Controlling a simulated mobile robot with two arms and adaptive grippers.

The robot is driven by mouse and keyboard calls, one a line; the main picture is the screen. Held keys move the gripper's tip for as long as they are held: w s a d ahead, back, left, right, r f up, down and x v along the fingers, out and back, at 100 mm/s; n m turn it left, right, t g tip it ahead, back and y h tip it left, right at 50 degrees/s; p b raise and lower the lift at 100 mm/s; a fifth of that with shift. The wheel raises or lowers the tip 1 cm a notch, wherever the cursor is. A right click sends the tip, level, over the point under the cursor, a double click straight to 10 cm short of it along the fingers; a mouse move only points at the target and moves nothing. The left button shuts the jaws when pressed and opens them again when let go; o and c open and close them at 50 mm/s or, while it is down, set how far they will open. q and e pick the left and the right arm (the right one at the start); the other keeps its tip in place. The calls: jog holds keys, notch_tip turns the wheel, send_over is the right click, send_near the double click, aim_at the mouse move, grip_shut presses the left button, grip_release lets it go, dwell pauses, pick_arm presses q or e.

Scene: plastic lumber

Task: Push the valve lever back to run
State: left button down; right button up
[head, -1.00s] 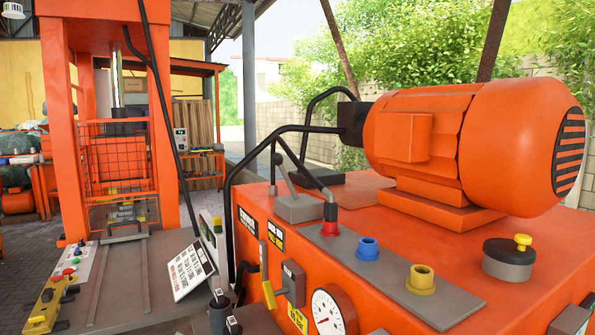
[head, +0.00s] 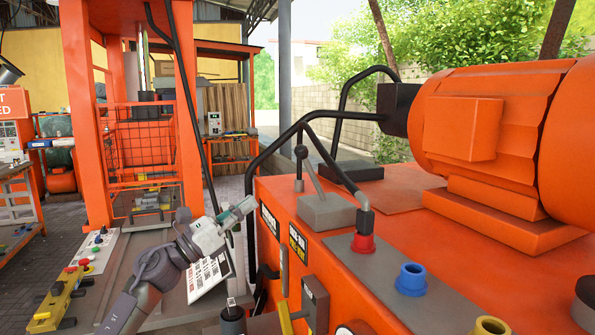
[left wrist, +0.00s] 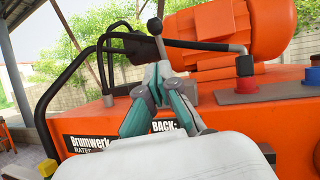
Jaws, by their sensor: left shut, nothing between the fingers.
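The valve lever (head: 313,178) is a thin grey rod on a grey block (head: 326,212) on top of the orange power unit, with a dark ball knob (head: 301,152) close to its upper end. In the left wrist view the knob (left wrist: 155,26) stands just beyond and above my fingertips. My left gripper (head: 248,204) is shut and empty, to the left of the lever and lower in the head view. Its closed fingers (left wrist: 158,72) point toward the lever in the left wrist view. I cannot tell the exact gap; no contact shows. My right gripper is not in view.
Black hoses (head: 262,160) arch beside the lever. The orange motor (head: 470,125) stands to the right. Red (head: 361,244) and blue (head: 411,278) fittings sit on a grey strip. An orange press frame (head: 90,120) and a white sign (head: 207,276) are at left.

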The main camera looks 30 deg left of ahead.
pick_arm(q)
jog(key=p, duration=0.6)
send_near(309, 163)
jog(key=a+x, duration=0.1)
jog(key=x, duration=0.4)
jog(key=shift+p+x, duration=0.3)
jog(key=shift+x, duration=0.65)
jog(key=shift+d+f, duration=0.1)
jog(key=shift+f, duration=0.05)
jog(key=r+p, duration=0.1)
jog(key=p, duration=0.1)
jog(key=g+p, duration=0.1)
jog(key=p, duration=0.1)
jog(key=w+d+r+g+p, duration=0.1)
jog(key=p, duration=0.1)
jog(key=shift+w+r+m+y, duration=0.1)
jog(key=shift+r+m+y, duration=0.2)
jog(key=shift+m+y, duration=0.1)
jog(key=shift+w+d+r+g+p, duration=0.1)
jog(key=shift+w+d+g+p, duration=0.4)
jog(key=shift+p, duration=0.45)
jog(key=b+x, duration=0.1)
jog(key=x, duration=0.3)
jog(key=d+b+x, duration=0.1)
jog(key=shift+w+d+f+b, duration=0.1)
jog(key=shift+d+f+b, duration=0.1)
jog(key=shift+f+b, duration=0.15)
